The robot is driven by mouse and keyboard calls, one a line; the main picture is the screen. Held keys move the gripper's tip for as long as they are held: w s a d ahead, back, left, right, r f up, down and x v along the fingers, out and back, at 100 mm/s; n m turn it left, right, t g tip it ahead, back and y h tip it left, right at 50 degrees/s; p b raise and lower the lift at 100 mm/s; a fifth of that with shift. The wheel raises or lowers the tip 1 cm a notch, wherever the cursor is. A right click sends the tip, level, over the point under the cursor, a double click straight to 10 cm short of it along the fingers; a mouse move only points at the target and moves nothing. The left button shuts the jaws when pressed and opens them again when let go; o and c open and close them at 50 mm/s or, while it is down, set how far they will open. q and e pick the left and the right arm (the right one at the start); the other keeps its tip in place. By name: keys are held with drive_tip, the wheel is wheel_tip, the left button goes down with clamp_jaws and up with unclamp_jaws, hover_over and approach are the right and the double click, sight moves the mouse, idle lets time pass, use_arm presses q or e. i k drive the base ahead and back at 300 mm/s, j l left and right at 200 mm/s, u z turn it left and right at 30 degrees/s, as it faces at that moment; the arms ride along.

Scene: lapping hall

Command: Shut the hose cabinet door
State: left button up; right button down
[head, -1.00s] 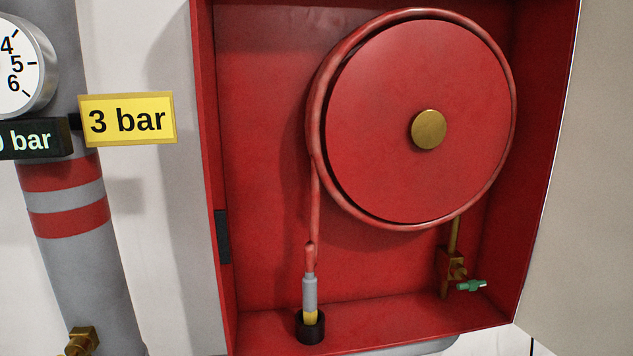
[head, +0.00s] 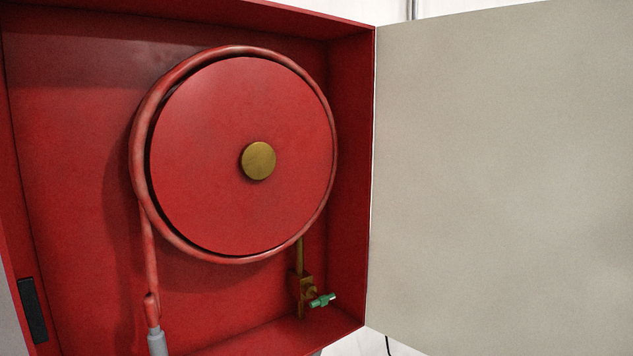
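The red hose cabinet (head: 350,150) stands open on the left and middle of the head view. Its door (head: 500,170) is a plain light grey panel, swung wide open and hinged along the cabinet's right edge; it runs out of the picture on the right. Inside, a red hose reel (head: 215,150) with a brass hub (head: 258,161) hangs on the back wall. The red hose (head: 149,250) runs down to a grey nozzle (head: 157,342), cut off by the bottom edge. Neither of my grippers shows.
A brass valve with a green handle (head: 322,300) sits inside the cabinet at lower right, within its walls. A black catch plate (head: 33,310) is on the cabinet's left wall. White wall shows above and below the door.

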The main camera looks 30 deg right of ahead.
sight(501, 224)
drive_tip(key=k+l+z, duration=0.1)
drive_tip(key=l, duration=0.3)
drive_tip(key=k+l, duration=0.25)
drive_tip(key=l, duration=0.2)
drive_tip(key=k+l+z, duration=0.15)
drive_tip(key=l, duration=0.25)
drive_tip(key=k+l+z, duration=0.1)
drive_tip(key=l, duration=0.35)
drive_tip(key=k+l+z, duration=0.1)
drive_tip(key=l, duration=0.35)
drive_tip(key=k+l, duration=0.2)
drive_tip(key=l, duration=0.25)
drive_tip(key=k+l+z, duration=0.15)
drive_tip(key=l, duration=0.3)
drive_tip(key=j, duration=0.25)
drive_tip(key=i+j, duration=0.1)
drive_tip(key=j, duration=0.2)
